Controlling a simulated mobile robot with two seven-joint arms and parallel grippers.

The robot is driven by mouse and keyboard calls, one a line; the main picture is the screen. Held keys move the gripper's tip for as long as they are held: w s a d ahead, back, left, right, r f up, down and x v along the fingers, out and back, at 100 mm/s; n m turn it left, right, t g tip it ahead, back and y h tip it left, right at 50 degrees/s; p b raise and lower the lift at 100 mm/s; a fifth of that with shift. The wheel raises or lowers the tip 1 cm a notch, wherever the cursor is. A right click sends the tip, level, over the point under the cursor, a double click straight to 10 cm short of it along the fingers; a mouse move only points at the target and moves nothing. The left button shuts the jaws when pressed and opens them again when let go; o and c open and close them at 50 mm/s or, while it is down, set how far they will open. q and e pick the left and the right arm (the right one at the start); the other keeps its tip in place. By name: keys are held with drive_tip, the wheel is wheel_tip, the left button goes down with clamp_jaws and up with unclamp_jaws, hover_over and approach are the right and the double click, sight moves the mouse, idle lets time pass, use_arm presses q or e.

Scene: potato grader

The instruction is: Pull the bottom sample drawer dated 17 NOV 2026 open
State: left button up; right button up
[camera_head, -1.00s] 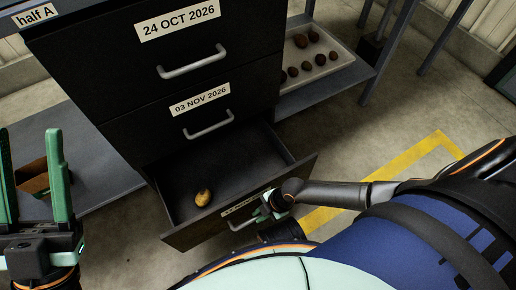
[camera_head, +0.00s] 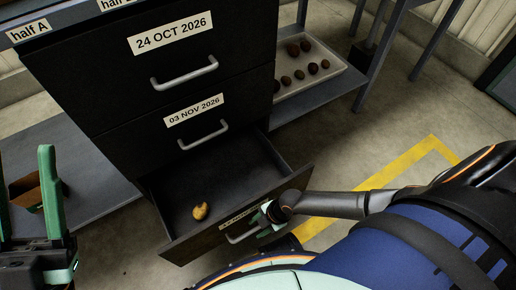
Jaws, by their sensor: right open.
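The bottom drawer (camera_head: 283,190) of the black cabinet stands pulled out, with a yellow-brown potato (camera_head: 201,211) on its floor. Its front label is partly legible, and my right gripper hides some of it. My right gripper (camera_head: 262,219) is open at the drawer's grey handle (camera_head: 240,237), near its right end; I cannot tell whether the fingers touch it. My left gripper (camera_head: 24,200) is upright at the left edge, its green fingers apart and empty, away from the cabinet.
Above are the shut drawers labelled 03 NOV 2026 (camera_head: 150,138) and 24 OCT 2026 (camera_head: 105,75). A tray of several potatoes (camera_head: 342,75) sits on a shelf to the right. A brown box (camera_head: 27,190) is at left. Floor right of the drawer is clear.

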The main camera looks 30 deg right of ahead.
use_arm(q)
wheel_tip(320, 180, up, 6)
drive_tip(key=m+p, duration=0.1)
drive_tip(key=p, duration=0.5)
drive_tip(key=shift+a, duration=0.3)
use_arm(e)
drive_tip(key=v, duration=1.2)
drive_tip(key=shift+r, duration=0.25)
use_arm(q)
drive_tip(key=shift+s+r, duration=0.1)
drive_tip(key=shift+r, duration=0.1)
use_arm(e)
drive_tip(key=shift+d, duration=0.1)
